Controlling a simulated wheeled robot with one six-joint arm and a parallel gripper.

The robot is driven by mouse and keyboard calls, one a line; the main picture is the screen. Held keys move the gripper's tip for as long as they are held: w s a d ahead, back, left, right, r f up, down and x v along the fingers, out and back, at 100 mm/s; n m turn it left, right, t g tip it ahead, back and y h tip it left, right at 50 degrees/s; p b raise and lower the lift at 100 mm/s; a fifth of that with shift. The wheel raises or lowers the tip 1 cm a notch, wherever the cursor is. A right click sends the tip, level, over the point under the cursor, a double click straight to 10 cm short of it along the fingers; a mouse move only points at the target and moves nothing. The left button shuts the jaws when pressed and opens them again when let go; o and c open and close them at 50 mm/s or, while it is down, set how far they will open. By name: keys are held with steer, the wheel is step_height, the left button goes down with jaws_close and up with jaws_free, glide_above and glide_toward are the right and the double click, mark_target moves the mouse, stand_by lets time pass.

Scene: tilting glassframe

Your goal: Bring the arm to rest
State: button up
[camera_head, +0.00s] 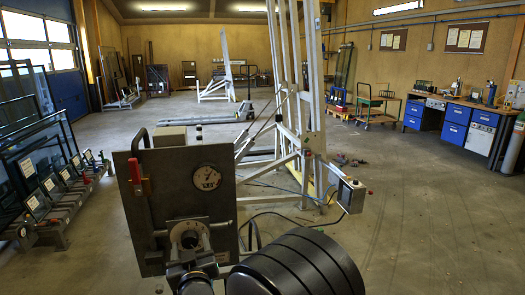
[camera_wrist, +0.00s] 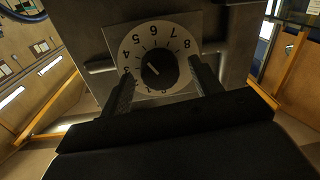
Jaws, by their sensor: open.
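My gripper (camera_wrist: 161,68) is open, with one dark finger on each side of the picture of the dial knob (camera_wrist: 160,74) in the wrist view. Nothing is held between the fingers. The knob is dark and round with a white pointer mark, on a pale numbered dial plate (camera_wrist: 126,51).
A red-handled lever (camera_head: 135,171) is on the box's left side. A tall white frame (camera_head: 306,120) stands behind it, with a small switch box (camera_head: 351,195) at its right. Glass racks (camera_head: 45,190) line the left; a workbench (camera_head: 455,101) is far right.

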steer(key=shift+r+n+p, duration=0.2)
steer(key=shift+n+p, duration=0.3)
steer(key=shift+p, duration=0.2)
steer(key=shift+s+f, duration=0.15)
steer(key=shift+s, duration=0.05)
steer(key=shift+b+v, duration=0.3)
steer(key=shift+v, duration=0.75)
steer(key=shift+d, duration=0.1)
